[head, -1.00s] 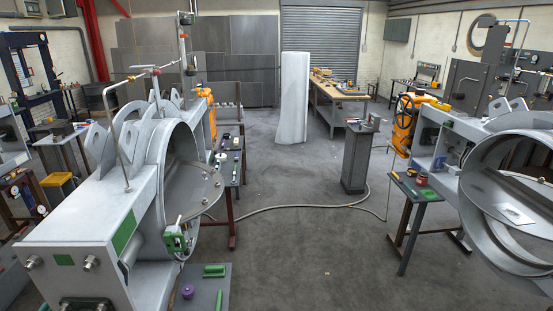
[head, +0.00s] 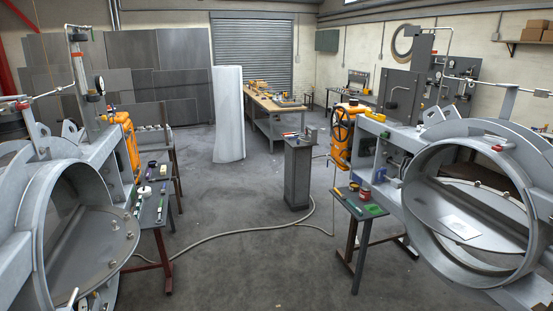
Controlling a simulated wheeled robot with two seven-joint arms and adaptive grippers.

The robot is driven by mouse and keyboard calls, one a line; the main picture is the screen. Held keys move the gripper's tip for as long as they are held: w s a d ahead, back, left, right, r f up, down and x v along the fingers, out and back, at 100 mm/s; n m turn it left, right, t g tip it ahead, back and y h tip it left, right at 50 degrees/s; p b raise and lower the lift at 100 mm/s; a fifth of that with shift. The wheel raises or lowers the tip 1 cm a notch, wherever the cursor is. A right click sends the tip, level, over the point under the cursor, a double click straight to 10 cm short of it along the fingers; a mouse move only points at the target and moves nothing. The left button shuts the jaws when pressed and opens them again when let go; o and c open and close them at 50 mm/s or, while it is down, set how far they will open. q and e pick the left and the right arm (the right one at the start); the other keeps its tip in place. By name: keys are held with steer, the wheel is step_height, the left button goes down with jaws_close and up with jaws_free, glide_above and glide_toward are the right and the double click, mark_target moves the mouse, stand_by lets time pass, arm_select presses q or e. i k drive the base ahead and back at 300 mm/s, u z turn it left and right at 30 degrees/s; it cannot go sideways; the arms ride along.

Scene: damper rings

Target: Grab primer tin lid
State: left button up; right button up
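A small red tin (head: 365,194) stands on the small dark table (head: 348,205) right of centre, beside the large ring housing on the right. A flat green piece (head: 374,210) lies near the tin's front. Other small items on this table are too small to name. I cannot tell which of these, if any, is the primer tin lid. Neither of my grippers shows in the head view.
A large ring housing (head: 410,190) stands at right, another (head: 38,225) at left. A grey pedestal (head: 297,175) stands mid-floor with a hose (head: 240,226) running along the floor. A side table (head: 150,205) holds small items. The floor between is mostly clear.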

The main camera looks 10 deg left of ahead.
mark_target(144, 189)
steer(key=u, duration=0.1)
steer(key=i, duration=2.15)
steer(key=u, duration=0.7)
steer(key=i, duration=1.9)
steer(key=u, duration=1.55)
steer(key=i, duration=1.1)
steer(key=u, duration=0.5)
